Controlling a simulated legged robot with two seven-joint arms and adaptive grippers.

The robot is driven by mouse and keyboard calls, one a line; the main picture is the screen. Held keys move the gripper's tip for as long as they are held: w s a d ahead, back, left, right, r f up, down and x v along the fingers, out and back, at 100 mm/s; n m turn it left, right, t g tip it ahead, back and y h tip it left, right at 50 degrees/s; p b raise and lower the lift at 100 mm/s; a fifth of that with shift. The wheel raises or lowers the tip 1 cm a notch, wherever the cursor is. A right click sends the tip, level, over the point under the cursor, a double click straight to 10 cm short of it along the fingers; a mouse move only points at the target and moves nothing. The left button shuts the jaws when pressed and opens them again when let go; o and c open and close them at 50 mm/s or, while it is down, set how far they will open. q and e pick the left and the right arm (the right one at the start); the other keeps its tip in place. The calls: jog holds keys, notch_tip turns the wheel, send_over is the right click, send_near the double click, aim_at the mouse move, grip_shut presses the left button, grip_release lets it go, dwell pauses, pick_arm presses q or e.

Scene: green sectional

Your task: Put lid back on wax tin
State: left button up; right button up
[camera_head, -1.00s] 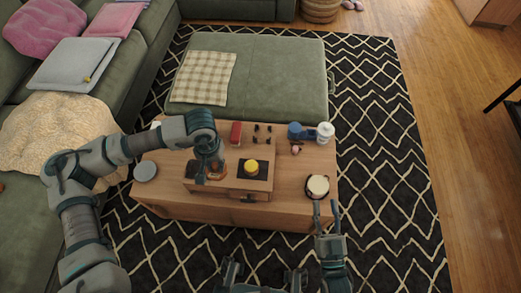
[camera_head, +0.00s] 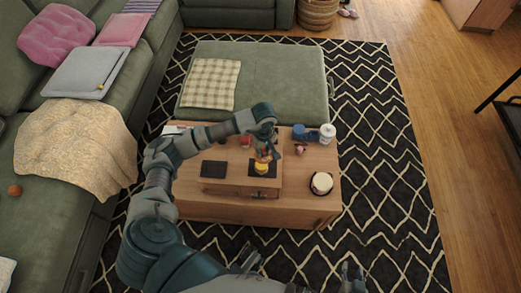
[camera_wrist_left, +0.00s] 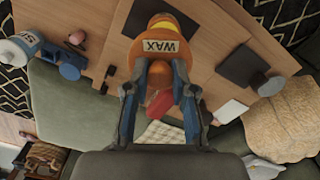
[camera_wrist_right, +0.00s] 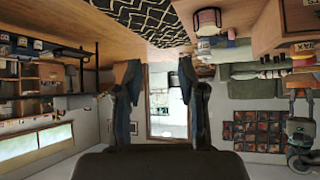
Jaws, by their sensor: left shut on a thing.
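My left gripper (camera_head: 264,151) is shut on the orange lid (camera_wrist_left: 152,56), which carries a WAX label in the left wrist view. The yellow wax tin (camera_wrist_left: 172,20) shows just beyond the lid. In the head view the lid and tin line up over the right dark pad (camera_head: 271,172) on the wooden riser; the fingers partly hide them. I cannot tell whether lid and tin touch. My right gripper (camera_wrist_right: 150,85) is open and empty, away from the table, low in the head view.
The wooden table (camera_head: 300,208) also holds a round white-topped container (camera_head: 321,183) at the right, a blue item (camera_head: 305,133), a white bottle (camera_head: 327,133) and a red object (camera_head: 245,141) behind. The front strip of the table is clear.

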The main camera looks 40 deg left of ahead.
pick_arm(q)
jog(key=shift+s+a+f, duration=0.15)
jog(key=shift+a+f, duration=0.1)
jog(key=shift+a, duration=0.05)
jog(key=shift+a+f+n, duration=0.1)
jog(key=shift+f+n, duration=0.2)
jog(key=shift+f, duration=0.2)
notch_tip(320, 180, down, 5)
jog(key=b, duration=0.3)
jog(key=shift+r, duration=0.15)
jog(key=shift+f+b, duration=0.35)
pick_arm(e)
jog(key=w+a+r+t+y, duration=0.2)
jog(key=w+a+r+t, duration=0.1)
jog(key=w+r+t, duration=0.3)
jog(key=shift+r+t, duration=0.5)
jog(key=shift+r, duration=0.3)
pick_arm(q)
jog(key=shift+r, duration=0.1)
pick_arm(e)
jog(key=shift+w+a, duration=0.15)
pick_arm(q)
jog(key=shift+f, duration=0.2)
pick_arm(e)
jog(key=shift+f, duration=0.35)
